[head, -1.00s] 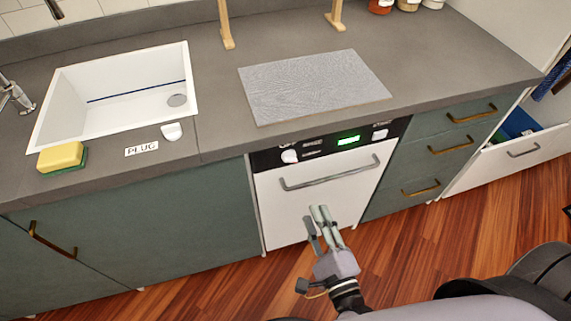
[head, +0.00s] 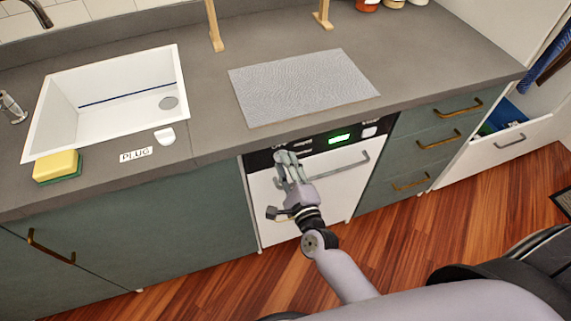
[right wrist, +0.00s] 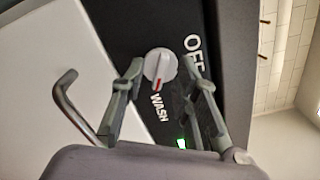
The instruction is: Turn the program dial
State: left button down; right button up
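The program dial (right wrist: 160,64) is a round white knob on the dishwasher's black panel. Its red mark points toward the WASH label (right wrist: 158,107); the OFF label (right wrist: 194,52) is beside it. My right gripper (right wrist: 162,70) is open, with one finger on each side of the dial. Whether the fingers touch it I cannot tell. In the head view my right gripper (head: 285,157) is at the left part of the panel and hides the dial. The dishwasher's white door (head: 330,193) is shut. My left gripper is not in view.
The door handle (head: 340,174) is just below the panel, close to my right gripper. A green display (head: 340,138) and a white button (head: 370,131) are further right. The countertop edge overhangs above. A drawer (head: 510,140) stands open at the right.

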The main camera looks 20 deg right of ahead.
jog(key=shift+c, duration=0.5)
grip_shut()
